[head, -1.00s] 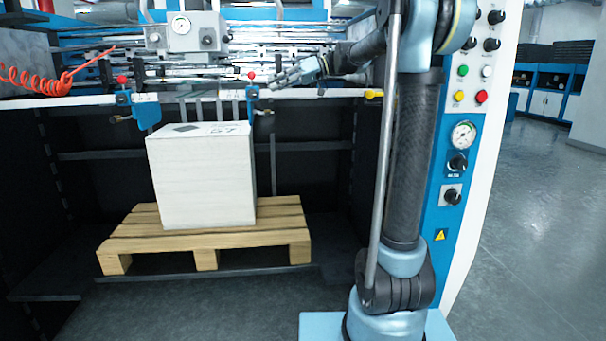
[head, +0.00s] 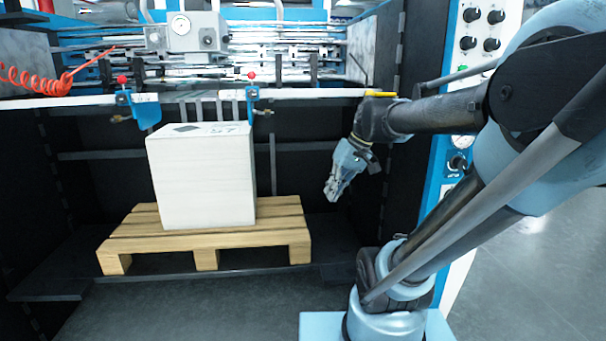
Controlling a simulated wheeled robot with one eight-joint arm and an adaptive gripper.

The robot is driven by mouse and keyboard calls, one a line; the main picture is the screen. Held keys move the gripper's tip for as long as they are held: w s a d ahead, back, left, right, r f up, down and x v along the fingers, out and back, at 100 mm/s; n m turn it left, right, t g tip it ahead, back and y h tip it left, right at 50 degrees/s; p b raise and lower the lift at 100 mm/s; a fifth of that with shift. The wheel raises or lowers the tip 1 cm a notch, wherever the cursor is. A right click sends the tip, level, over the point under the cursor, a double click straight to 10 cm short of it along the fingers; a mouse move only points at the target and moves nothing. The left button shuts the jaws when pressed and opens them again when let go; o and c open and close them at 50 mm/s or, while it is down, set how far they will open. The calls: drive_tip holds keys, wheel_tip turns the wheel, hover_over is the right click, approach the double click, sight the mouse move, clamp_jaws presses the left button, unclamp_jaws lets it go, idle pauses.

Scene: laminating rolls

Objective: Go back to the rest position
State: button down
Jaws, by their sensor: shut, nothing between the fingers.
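My gripper (head: 333,194) hangs in the right half of the head view, pointing down and a little left. It is shut and empty. It is in free air in front of the machine's dark opening, to the right of the white stack (head: 202,178) and clear of it. My arm reaches in from the right, folded at the elbow, and hides part of the machine's right panel.
The white stack stands on a wooden pallet (head: 205,235). Blue brackets with red knobs (head: 252,95) sit on the white bar (head: 320,93) above. A coiled orange hose (head: 40,82) hangs upper left. The control panel (head: 483,30) stands behind my arm. Floor in front is clear.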

drive_tip(key=s+d+f+m+h, duration=0.3)
drive_tip(key=s+d+f, duration=0.6)
drive_tip(key=f, duration=0.4)
drive_tip(key=shift+s+d+f+m+t+h, duration=0.25)
drive_tip(key=shift+d+f+m+t+h, duration=0.15)
drive_tip(key=shift+d+h, duration=0.35)
drive_tip(key=shift+a, duration=0.15)
